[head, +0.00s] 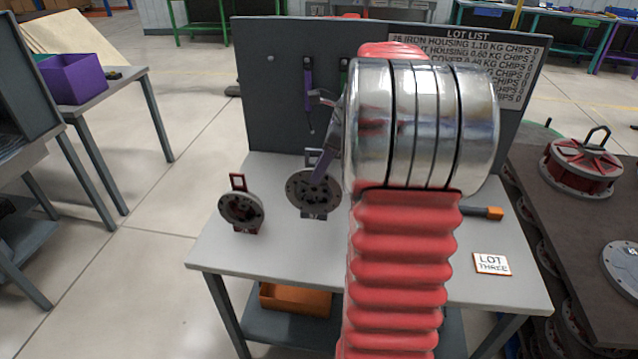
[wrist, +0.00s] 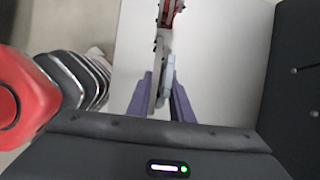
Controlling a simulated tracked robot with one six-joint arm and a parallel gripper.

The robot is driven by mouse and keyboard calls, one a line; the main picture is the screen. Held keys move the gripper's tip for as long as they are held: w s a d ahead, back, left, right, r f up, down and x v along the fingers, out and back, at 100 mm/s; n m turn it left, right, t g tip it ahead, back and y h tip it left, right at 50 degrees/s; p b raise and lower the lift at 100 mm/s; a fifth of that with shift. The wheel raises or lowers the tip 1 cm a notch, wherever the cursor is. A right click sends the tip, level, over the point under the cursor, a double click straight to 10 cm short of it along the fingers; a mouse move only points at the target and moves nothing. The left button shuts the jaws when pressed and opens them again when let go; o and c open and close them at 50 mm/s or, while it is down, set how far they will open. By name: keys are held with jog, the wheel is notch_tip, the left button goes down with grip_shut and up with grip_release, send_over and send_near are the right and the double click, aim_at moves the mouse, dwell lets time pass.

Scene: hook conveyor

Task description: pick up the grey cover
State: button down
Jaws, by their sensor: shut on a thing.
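A round grey cover (head: 313,194) with dark holes stands upright on the table in the head view, right of a second round cover. My gripper (head: 323,168) reaches down to its upper edge and is shut on it. In the wrist view, the purple fingers of my gripper (wrist: 163,88) close on the thin grey edge of the cover (wrist: 158,48). The lower part of the cover is out of the wrist view. The second cover (head: 241,209), grey with a dark red frame, stands apart to the left.
The grey table (head: 275,250) carries an orange-handled tool (head: 489,212) and a "LOT THREE" card (head: 492,264). A grey back panel (head: 275,110) rises behind, with hanging tools and a lot list (head: 455,65). Red and grey housings (head: 583,168) stand on the right. An orange bin (head: 295,299) sits below.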

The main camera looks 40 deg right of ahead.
jog(key=shift+r, duration=0.6)
dwell(1.1)
jog(key=shift+s, duration=0.1)
